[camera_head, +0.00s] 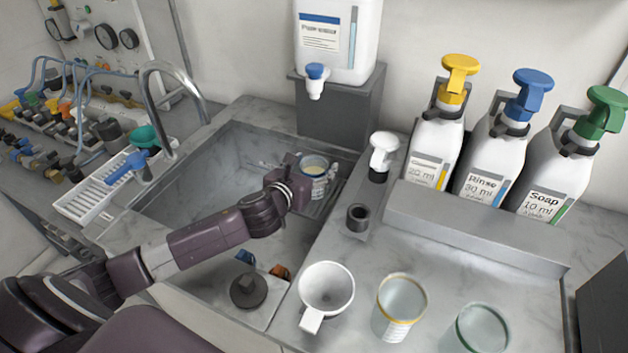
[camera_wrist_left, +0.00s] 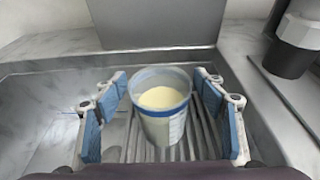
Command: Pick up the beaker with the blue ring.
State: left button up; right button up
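The beaker with the blue ring (camera_head: 315,170) stands upright on a ridged rack at the back right of the sink. In the left wrist view the same beaker (camera_wrist_left: 162,112) is clear, with pale yellow contents and a blue band below its rim. My left gripper (camera_head: 303,180) reaches over the sink to it. Its blue-padded fingers are open, one on each side of the beaker, with visible gaps on both sides. The gripper partly hides the beaker in the head view. My right gripper is not in view.
A yellow-ringed beaker (camera_head: 399,308), a green-ringed beaker (camera_head: 477,330) and a white cup with a handle (camera_head: 327,290) stand on the right counter. A grey block with a white canister (camera_head: 338,35) is behind the sink. A curved faucet (camera_head: 172,70) rises at the left.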

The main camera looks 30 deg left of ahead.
pick_arm(q)
jog(key=c, duration=1.5)
jog(key=shift+r, duration=0.1)
grip_shut()
